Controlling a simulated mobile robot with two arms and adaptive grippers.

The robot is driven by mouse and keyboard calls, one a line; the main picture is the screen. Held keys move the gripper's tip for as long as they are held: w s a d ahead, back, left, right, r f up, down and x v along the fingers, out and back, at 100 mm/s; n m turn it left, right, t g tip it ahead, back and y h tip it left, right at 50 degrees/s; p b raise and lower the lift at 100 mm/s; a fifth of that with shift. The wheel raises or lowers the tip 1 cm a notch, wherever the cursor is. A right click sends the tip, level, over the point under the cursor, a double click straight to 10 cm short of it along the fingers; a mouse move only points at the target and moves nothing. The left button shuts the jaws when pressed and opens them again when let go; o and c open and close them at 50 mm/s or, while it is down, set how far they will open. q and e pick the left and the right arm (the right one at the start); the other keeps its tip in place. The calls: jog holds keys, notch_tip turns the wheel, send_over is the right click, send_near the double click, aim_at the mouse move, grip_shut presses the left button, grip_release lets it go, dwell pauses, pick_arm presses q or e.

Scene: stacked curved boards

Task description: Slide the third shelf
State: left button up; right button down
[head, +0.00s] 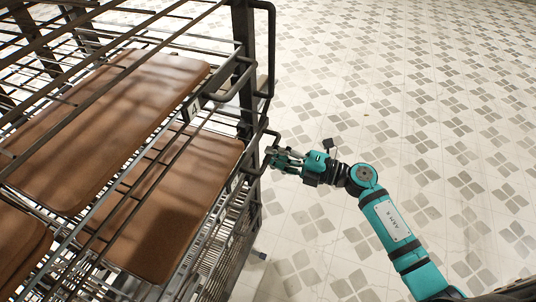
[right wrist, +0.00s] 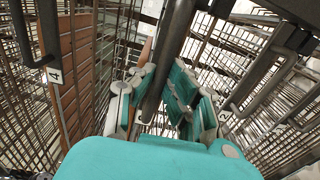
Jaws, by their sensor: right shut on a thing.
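A dark metal wire rack (head: 246,50) fills the left of the head view, with several stacked wire shelves. Brown curved boards lie on them, one on an upper shelf (head: 120,120) and one on a lower shelf (head: 180,200). My right gripper (head: 272,157) is at the rack's right side, shut on a dark handle bar. In the right wrist view the teal fingers (right wrist: 158,98) close around this bar (right wrist: 172,50). I cannot tell for sure which shelf the bar belongs to. My left gripper is not in view.
Another dark handle (head: 267,50) sticks out from the rack above my right gripper. A small label with a 4 (right wrist: 54,75) shows beside a brown board in the right wrist view. The patterned tile floor (head: 420,90) to the right of the rack is clear.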

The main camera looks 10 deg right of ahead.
aim_at(253, 148)
jog(key=shift+p+x, duration=0.3)
jog(key=shift+x, duration=2.65)
jog(key=c, duration=1.3)
grip_release()
jog(key=shift+a, duration=0.1)
jog(key=shift+v, duration=3.65)
jog(key=shift+w, duration=0.1)
